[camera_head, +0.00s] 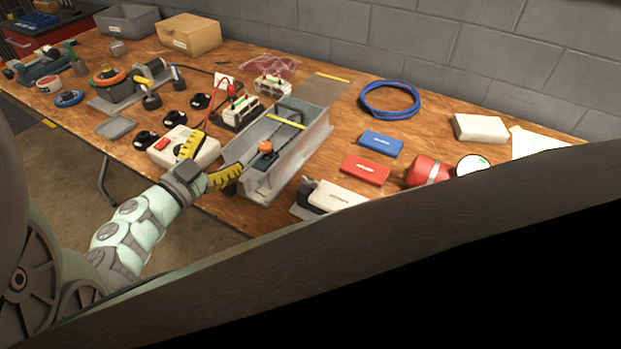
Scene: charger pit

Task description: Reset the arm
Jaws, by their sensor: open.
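My gripper (207,163) has black and yellow striped fingers. The two fingers are spread apart, and I see nothing held between them. It is at the front edge of the wooden table (345,108), with my pale green arm reaching up to it from the lower left. One finger is over the white box with a red part (166,144). The other finger is at the left side of the grey metal tray (300,158); I cannot tell whether it touches. An orange-topped black item (264,152) sits inside that tray.
Blue (381,144) and red (365,170) boxes, a red cylinder (428,172) and a blue cable coil (389,99) lie to the right. Several black pieces (146,139) lie to the left. A dark edge covers the lower right.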

